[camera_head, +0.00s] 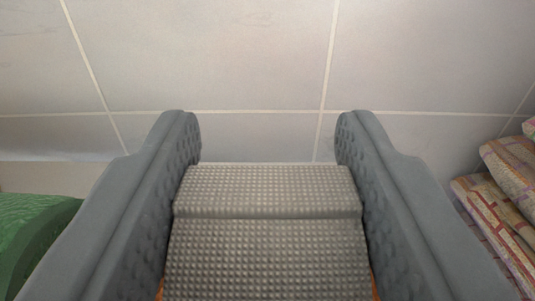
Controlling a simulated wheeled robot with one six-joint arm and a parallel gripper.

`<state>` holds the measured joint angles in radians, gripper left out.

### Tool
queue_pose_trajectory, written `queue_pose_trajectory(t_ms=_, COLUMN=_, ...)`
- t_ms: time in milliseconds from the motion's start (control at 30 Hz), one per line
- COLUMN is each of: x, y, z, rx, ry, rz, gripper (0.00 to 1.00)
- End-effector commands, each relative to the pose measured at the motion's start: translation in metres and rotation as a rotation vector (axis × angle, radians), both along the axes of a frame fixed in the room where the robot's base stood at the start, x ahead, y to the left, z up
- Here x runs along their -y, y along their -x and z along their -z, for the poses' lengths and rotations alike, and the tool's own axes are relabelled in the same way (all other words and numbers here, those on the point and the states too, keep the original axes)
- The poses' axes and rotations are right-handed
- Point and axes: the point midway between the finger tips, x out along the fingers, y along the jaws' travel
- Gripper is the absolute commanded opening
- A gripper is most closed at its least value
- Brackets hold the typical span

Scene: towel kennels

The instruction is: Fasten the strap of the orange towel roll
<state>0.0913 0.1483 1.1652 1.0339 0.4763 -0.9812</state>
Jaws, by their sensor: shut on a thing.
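My gripper (268,140) has its two grey padded fingers on either side of a wide grey strap (268,240) with a knobbly surface. The strap spans the gap between the fingers, and a crease crosses it near its far end. Thin slivers of the orange towel roll (373,287) show beside the strap at the bottom edge. The rest of the roll is hidden below the strap and fingers. Whether the strap is fastened cannot be told from here.
A green rolled towel (35,235) lies at the lower left. Folded patterned cloths (500,205) are stacked at the right edge. A pale tiled surface (225,60) fills the upper part and is clear.

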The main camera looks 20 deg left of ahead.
Motion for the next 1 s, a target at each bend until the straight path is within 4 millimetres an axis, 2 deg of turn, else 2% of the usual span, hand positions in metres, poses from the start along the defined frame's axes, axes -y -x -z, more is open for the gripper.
queue_pose_trajectory(t_ms=500, x=-0.0018, y=-0.0036, z=0.0046, rx=-0.115, ry=0.038, rz=-0.002, gripper=0.22)
queue_pose_trajectory(t_ms=867, x=-0.0012, y=-0.0038, z=0.0054, rx=-0.123, ry=0.04, rz=0.0, gripper=0.22)
queue_pose_trajectory(t_ms=900, x=-0.0013, y=-0.0039, z=0.0054, rx=-0.123, ry=0.04, rz=0.0, gripper=0.51)
queue_pose_trajectory(t_ms=1000, x=-0.0011, y=-0.0038, z=0.0054, rx=-0.123, ry=0.04, rz=0.0, gripper=0.67)
